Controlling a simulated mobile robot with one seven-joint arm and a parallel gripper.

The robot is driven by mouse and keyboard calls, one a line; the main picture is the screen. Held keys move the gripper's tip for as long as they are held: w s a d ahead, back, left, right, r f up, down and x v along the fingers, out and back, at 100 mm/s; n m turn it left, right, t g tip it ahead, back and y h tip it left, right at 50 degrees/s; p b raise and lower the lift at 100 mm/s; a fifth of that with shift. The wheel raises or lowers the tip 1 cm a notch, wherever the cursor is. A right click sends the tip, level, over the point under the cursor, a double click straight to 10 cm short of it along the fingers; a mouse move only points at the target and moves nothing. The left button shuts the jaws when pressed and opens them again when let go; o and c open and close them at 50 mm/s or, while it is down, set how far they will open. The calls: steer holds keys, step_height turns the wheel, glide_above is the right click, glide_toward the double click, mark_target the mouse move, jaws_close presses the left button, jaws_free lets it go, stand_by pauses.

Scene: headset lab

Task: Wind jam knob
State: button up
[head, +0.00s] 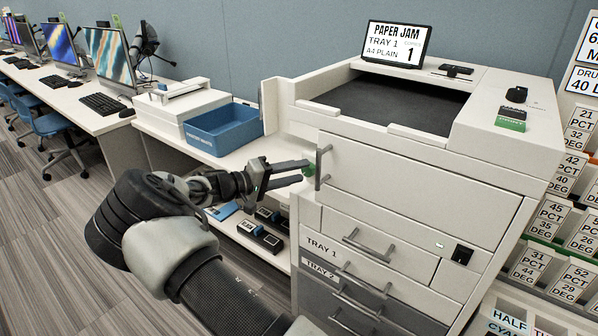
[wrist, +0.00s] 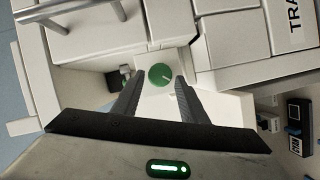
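The jam knob (wrist: 160,74) is a round green knob with a pale line on its face, on the left side of the white printer. It also shows in the head view (head: 310,169), partly behind my fingertips. My gripper (wrist: 156,82) is open, with one dark finger to each side of the knob in the wrist view. I cannot tell whether the fingers touch it. In the head view my gripper (head: 302,172) reaches the printer's left side (head: 340,165). The printer's screen (head: 395,43) reads PAPER JAM, TRAY 1, A4 PLAIN.
A blue bin (head: 222,130) stands on the bench left of the printer. Dark devices with blue parts (head: 260,238) lie on a lower shelf below my gripper. Metal drawer handles (head: 366,246) stick out from the printer's front. Label racks (head: 572,190) stand at the right.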

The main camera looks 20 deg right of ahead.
steer(key=p+v, duration=0.2)
steer(key=v, duration=1.4)
steer(key=shift+a+f, duration=0.1)
